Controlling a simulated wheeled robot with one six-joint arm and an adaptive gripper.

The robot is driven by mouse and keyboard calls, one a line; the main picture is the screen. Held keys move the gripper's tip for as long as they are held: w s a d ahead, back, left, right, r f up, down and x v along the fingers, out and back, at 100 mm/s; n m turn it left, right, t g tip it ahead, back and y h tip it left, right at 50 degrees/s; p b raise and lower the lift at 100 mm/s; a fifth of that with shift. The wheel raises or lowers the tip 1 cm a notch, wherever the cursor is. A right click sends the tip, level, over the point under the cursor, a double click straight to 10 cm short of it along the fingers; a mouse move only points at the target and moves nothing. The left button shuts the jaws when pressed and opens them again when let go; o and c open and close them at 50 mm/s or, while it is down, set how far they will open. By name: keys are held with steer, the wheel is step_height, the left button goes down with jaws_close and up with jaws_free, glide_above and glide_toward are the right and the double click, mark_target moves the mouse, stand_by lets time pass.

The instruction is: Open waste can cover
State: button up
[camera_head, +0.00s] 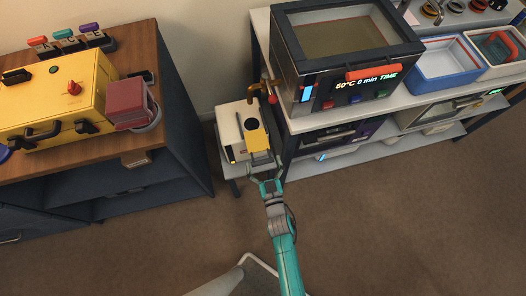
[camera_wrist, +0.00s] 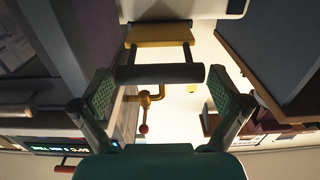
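The waste can (camera_head: 228,130) appears to be the small white box on a low stand between the two benches. A yellow plate (camera_head: 257,140) shows at its front, and a round black spot (camera_head: 251,124) shows on its top. In the wrist view a yellow bracket (camera_wrist: 160,34) carries a dark round bar (camera_wrist: 160,74), with a pale edge of the box above it. My gripper (camera_head: 264,172) is open in front of the yellow plate. In the wrist view its green fingers (camera_wrist: 162,92) stand apart near the bar's two ends. Contact cannot be told.
A brass tap (camera_head: 258,88) with a red knob hangs close above the can. The oven-like bath (camera_head: 345,50) is on the right bench. The left wooden bench (camera_head: 160,85) holds a yellow case (camera_head: 55,100). The floor in front is mostly clear.

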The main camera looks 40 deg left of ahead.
steer(key=v, duration=1.2)
stand_by(0.6)
steer(key=s+d+r+m+t+h, duration=0.2)
steer(key=s+d+r+m+h, duration=0.15)
steer(key=d, duration=0.65)
steer(key=s+d+r+m+t+h, duration=0.2)
steer(key=s+d+r+h, duration=0.15)
steer(key=d, duration=0.55)
steer(key=s+d+r+m+h, duration=0.2)
steer(key=s+d+r, duration=0.3)
steer(key=r, duration=0.3)
steer(key=s+d+r+m+h, duration=0.2)
steer(key=s+d+r+h, duration=0.2)
steer(key=r, duration=0.4)
steer(key=shift+s+d+r+g+h, duration=0.2)
steer(key=shift+s+d+g+h, duration=0.2)
steer(key=shift+s+d, duration=0.4)
